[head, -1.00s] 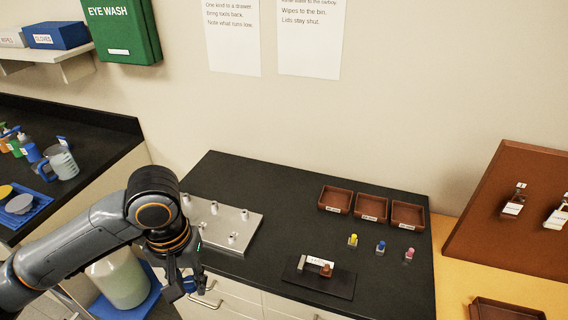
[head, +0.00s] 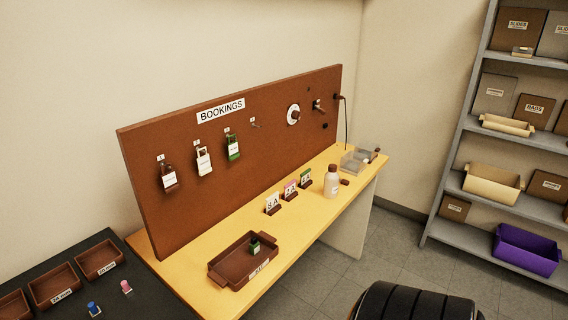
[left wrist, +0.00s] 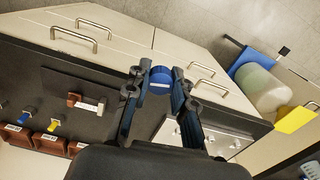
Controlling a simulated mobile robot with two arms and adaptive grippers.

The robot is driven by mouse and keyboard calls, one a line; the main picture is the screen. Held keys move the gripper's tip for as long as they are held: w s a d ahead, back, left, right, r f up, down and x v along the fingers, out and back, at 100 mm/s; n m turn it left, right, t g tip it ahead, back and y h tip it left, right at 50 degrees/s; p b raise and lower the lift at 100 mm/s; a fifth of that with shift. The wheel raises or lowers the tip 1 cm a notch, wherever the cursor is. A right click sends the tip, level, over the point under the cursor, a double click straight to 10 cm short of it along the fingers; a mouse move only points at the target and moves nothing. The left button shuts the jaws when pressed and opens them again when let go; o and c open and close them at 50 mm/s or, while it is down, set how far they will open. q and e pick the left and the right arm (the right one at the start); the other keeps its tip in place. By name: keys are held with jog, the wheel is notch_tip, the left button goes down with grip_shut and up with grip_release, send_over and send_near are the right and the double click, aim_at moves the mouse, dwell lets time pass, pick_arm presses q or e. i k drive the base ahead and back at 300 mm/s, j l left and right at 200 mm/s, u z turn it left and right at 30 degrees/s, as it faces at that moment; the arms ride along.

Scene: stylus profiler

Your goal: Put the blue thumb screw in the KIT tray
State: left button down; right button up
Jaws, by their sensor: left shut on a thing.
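In the left wrist view my left gripper (left wrist: 160,86) is shut on a round blue piece, which looks like the blue thumb screw (left wrist: 160,76), held between the fingertips. The KIT tray (head: 216,275) is a brown tray with a white label, on the yellow bench in the head view. My left gripper is out of the head view, and my right gripper shows in neither view.
A brown BOOKINGS board (head: 240,165) with hanging tags stands behind the yellow bench. Number cards and a white bottle (head: 331,181) stand right of the tray. Small brown trays, a blue peg (head: 93,308) and a pink peg (head: 126,287) are on the black bench.

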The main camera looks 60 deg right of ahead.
aim_at(233, 271)
jog(key=i+l+z, duration=0.1)
jog(key=l+z, duration=0.35)
jog(key=i+l+z, duration=0.15)
jog(key=z, duration=0.25)
jog(key=i+l+z, duration=0.2)
jog(key=z, duration=0.25)
jog(key=i+l, duration=0.25)
jog(key=l, duration=0.1)
